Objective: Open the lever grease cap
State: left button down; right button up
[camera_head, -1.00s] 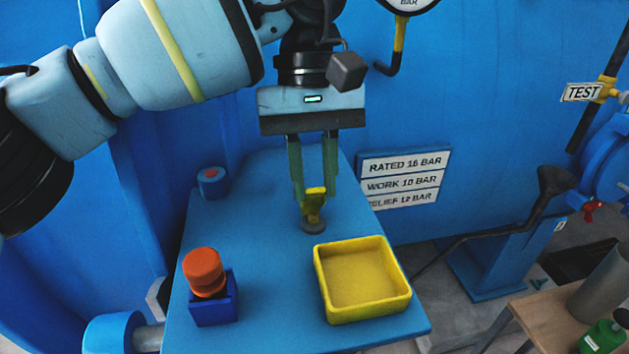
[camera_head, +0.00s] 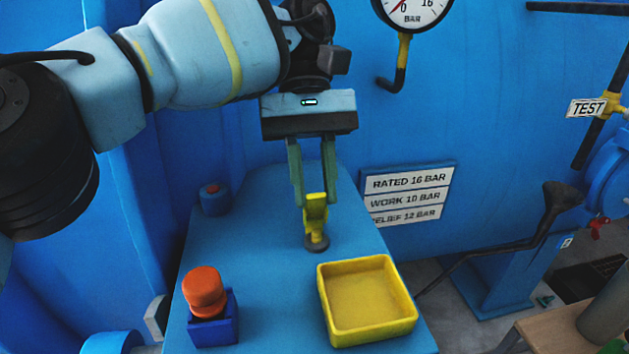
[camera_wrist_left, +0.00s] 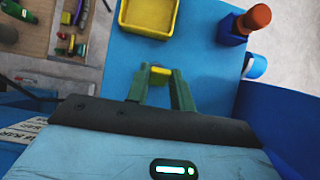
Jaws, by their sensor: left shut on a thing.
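The grease cap's yellow lever (camera_head: 315,211) stands upright on a small round grey fitting (camera_head: 316,243) on the blue table top. My left gripper (camera_head: 315,202) points down from above, its two green fingers on either side of the lever's upper part, shut on it. In the left wrist view the yellow lever (camera_wrist_left: 160,70) shows between the fingertips of the left gripper (camera_wrist_left: 160,78). The fitting is hidden there. My right gripper is in neither view.
A yellow tray (camera_head: 402,328) sits in front, to the right of the fitting. An orange knob on a blue block (camera_head: 213,331) stands front left, and a small blue cap (camera_head: 214,199) back left. The blue vessel wall (camera_head: 480,100) rises behind the table.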

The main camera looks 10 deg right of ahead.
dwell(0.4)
pick_arm(q)
jog(key=c, duration=1.2)
grip_release()
